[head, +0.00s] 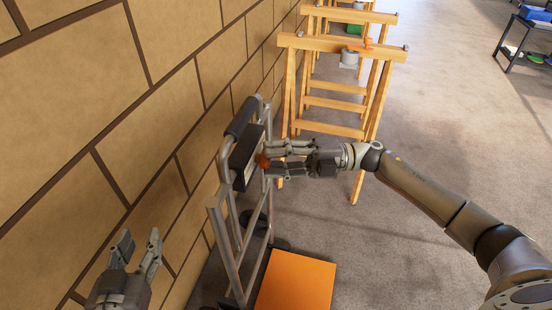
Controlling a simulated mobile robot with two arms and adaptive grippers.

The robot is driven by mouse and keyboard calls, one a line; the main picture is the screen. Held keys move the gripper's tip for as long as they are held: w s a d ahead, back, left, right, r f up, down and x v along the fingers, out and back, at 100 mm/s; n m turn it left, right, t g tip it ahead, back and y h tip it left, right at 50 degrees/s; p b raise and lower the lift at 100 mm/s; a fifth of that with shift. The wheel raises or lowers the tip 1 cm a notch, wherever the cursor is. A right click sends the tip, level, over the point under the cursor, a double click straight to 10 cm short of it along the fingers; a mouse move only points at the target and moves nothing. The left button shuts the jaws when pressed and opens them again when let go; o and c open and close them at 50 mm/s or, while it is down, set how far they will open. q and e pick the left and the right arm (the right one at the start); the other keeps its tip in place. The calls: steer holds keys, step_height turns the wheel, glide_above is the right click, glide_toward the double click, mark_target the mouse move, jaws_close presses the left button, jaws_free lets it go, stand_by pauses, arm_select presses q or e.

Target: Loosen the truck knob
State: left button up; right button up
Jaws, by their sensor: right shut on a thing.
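The hand truck (230,251) stands by the brick wall, with a grey tube frame and a black grip at its top. A dark box (244,157) is mounted on its upper frame. The orange-red truck knob (262,160) sits on the side of this box. My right gripper (270,158) reaches in from the right and is shut on the knob; its fingers partly cover it. My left gripper (136,250) is at the lower left near the wall, open and empty, fingers pointing up and apart, away from the truck.
An orange panel (295,282) lies low at the truck's foot. Wooden sawhorses (340,43) stand behind, with a grey item (349,60) on one. The brick wall (80,130) runs close along the left. Floor at the right is open, with a table (526,38) far off.

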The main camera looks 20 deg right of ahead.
arm_select(q)
steer(key=shift+s+a+f+g, duration=0.15)
steer(key=shift+s+f+g, duration=0.05)
steer(key=shift+f+g, duration=0.25)
arm_select(e)
steer(key=shift+n+g+h, duration=0.3)
steer(key=shift+n+h, duration=0.1)
steer(key=shift+n, duration=0.6)
arm_select(q)
steer(key=shift+f, duration=0.1)
arm_select(e)
steer(key=o, duration=1)
arm_select(q)
steer(key=shift+s, duration=0.1)
arm_select(e)
steer(key=shift+o, duration=0.2)
steer(key=s+d, duration=0.2)
steer(key=d, duration=0.9)
steer(key=shift+s+d, duration=0.25)
steer(key=shift+d, duration=0.15)
